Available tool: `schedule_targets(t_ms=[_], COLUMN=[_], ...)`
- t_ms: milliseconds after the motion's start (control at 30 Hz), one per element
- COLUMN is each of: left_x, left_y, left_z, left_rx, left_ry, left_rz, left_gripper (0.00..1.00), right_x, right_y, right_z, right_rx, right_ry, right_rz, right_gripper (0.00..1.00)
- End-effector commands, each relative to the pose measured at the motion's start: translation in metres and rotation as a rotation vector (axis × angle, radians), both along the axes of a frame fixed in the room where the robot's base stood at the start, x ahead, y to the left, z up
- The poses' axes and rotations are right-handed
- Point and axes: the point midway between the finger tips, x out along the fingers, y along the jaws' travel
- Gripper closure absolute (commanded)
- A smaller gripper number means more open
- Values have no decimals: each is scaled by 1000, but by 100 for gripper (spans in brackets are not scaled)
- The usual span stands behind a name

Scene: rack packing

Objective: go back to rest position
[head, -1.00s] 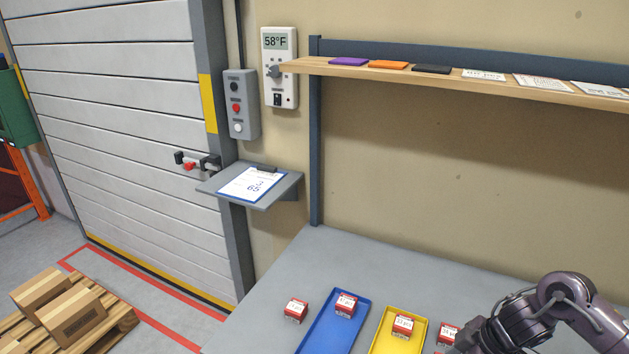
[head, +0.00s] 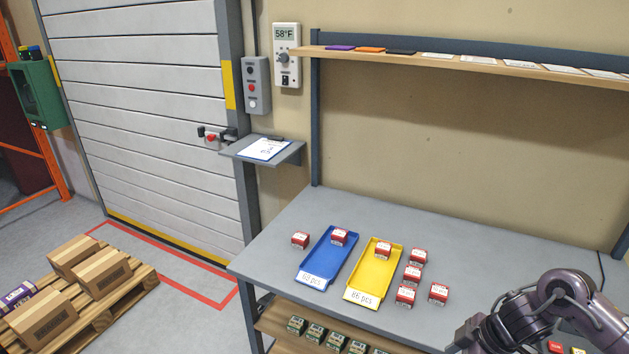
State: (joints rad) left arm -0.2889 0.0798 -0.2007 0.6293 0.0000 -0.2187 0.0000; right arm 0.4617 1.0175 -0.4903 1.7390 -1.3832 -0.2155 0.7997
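My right arm (head: 560,310) comes in at the lower right, in front of the table's right part. Its gripper end lies at or beyond the bottom edge, and no fingertips show. My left arm and gripper are not in view. On the grey table (head: 440,230) lie a blue tray (head: 318,262) and a yellow tray (head: 370,279), each with one red-and-white box in it. A loose red box (head: 300,240) sits left of the blue tray. Several more boxes (head: 438,292) sit right of the yellow tray.
A shelf (head: 450,61) with coloured and white cards runs above the table. Small boxes stand on a lower shelf (head: 275,317). A clipboard (head: 264,149) lies on a wall ledge. A pallet (head: 128,286) with cartons stands at lower left, beside red-marked floor.

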Motion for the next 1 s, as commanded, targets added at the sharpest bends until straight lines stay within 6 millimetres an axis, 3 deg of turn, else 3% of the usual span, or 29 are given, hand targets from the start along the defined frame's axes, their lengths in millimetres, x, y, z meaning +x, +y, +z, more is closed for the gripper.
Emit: schedule_targets(t_ms=[200, 367, 567, 667, 767, 867, 1000], left_x=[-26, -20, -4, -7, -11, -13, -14], left_y=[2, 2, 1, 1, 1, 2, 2], left_z=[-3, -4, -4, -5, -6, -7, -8], left_rx=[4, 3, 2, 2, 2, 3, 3], left_ry=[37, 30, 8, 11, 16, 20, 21], left_rz=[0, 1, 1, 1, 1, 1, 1], left_gripper=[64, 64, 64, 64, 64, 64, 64], right_x=[17, 30, 40, 35, 16, -22, -96], right_y=[16, 26, 36, 37, 35, 32, 29], right_z=[-31, -62, -127, -172, -231, -295, -372], right_rx=[93, 165, 251, 275, 272, 237, 143], right_ry=[-21, -41, -64, -69, -61, -39, 13], right_rz=[-56, -123, -264, -359, -474, -598, -734], right_gripper=[46, 46, 46, 46, 46, 46, 46])
